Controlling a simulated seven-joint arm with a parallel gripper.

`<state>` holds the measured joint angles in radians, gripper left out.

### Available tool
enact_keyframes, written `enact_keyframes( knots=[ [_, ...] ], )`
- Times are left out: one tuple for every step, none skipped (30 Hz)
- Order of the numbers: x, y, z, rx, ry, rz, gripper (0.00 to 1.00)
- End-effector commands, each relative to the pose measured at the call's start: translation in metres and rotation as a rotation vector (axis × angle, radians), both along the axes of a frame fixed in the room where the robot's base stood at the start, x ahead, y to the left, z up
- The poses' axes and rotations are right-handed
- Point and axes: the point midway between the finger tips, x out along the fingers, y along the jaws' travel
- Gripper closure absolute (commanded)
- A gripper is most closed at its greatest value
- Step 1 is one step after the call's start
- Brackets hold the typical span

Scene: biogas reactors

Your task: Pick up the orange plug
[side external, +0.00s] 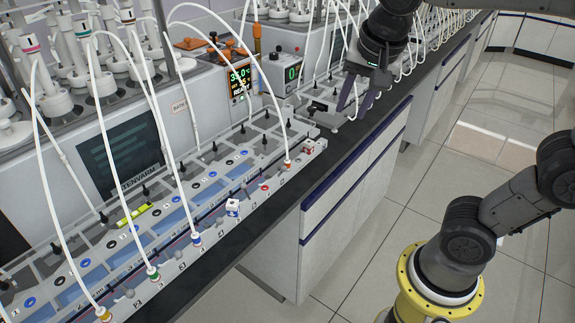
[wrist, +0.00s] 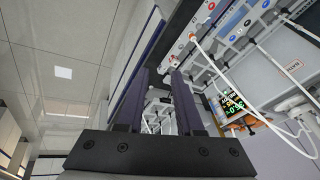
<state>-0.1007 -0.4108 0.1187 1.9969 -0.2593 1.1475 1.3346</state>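A small orange-red plug (side external: 288,165) sits on the end of a white tube at the near edge of the reactor rack, toward its far right end. Another plug, yellow-orange (side external: 104,314), sits on a tube at the bottom left of the rack. I cannot tell for certain which is the orange plug of the task. In the wrist view a small red-orange tube end (wrist: 192,37) shows right of the fingers. My gripper (side external: 352,113) is open and empty, fingers pointing down, above the dark bench edge, right of and beyond the orange-red plug. Its fingers (wrist: 160,74) show apart in the wrist view.
A green plug (side external: 153,273) and a blue plug (side external: 196,239) sit along the same edge. White tubes arch over the rack (side external: 215,185). A heater display (side external: 239,80) stands behind. The floor (side external: 455,185) is clear.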

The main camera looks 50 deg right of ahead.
Motion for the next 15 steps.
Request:
enact_keyframes(
  knots=[
    [0.022, 0.004, -0.001, -0.004, 0.020, -0.068, 0.65],
    [0.034, 0.005, -0.002, -0.008, 0.026, -0.113, 0.65],
    [0.049, 0.009, -0.004, -0.016, 0.034, -0.165, 0.65],
    [0.060, 0.011, -0.006, -0.022, 0.039, -0.198, 0.65],
    [0.071, 0.015, -0.010, -0.033, 0.045, -0.224, 0.65],
    [0.085, 0.020, -0.015, -0.047, 0.056, -0.250, 0.65],
    [0.094, 0.024, -0.020, -0.058, 0.063, -0.261, 0.65],
    [0.102, 0.028, -0.025, -0.069, 0.072, -0.266, 0.65],
    [0.112, 0.034, -0.032, -0.085, 0.085, -0.262, 0.65],
    [0.119, 0.038, -0.037, -0.096, 0.096, -0.251, 0.65],
    [0.124, 0.042, -0.043, -0.106, 0.107, -0.240, 0.65],
    [0.129, 0.047, -0.050, -0.115, 0.122, -0.226, 0.65],
    [0.131, 0.050, -0.055, -0.121, 0.132, -0.219, 0.65],
    [0.133, 0.053, -0.061, -0.126, 0.144, -0.212, 0.65],
    [0.133, 0.057, -0.066, -0.131, 0.156, -0.203, 0.65]
  ],
)
